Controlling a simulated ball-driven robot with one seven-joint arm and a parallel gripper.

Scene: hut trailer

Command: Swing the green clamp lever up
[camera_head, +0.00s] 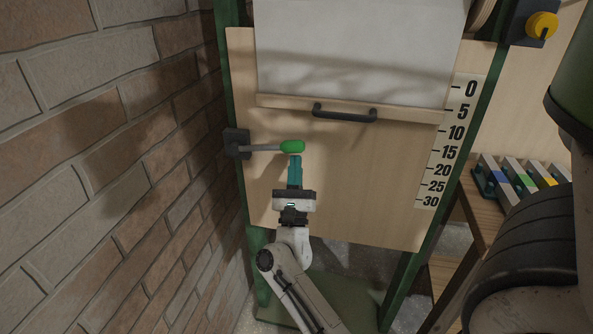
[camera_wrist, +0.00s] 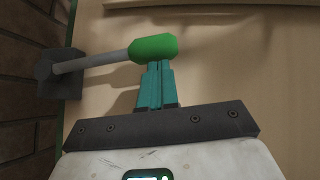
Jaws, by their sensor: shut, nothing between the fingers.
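The clamp lever has a green knob (camera_head: 292,146) on a grey rod (camera_head: 262,148). The rod runs about level to the right from a dark block (camera_head: 237,143) at the left edge of a wooden board. In the wrist view the green knob (camera_wrist: 153,47) is at top centre, with the dark block (camera_wrist: 60,73) to its left. My gripper (camera_head: 295,158) has teal fingers, closed together with nothing between them. The fingertips (camera_wrist: 158,64) are just below the knob, close to or touching its underside; I cannot tell which.
A white sheet with a wooden bar and dark handle (camera_head: 344,113) hangs above on the board (camera_head: 340,180). A number scale (camera_head: 447,140) runs down the right. A brick wall (camera_head: 110,150) stands close on the left. A wooden bench (camera_head: 480,210) with coloured blocks is at right.

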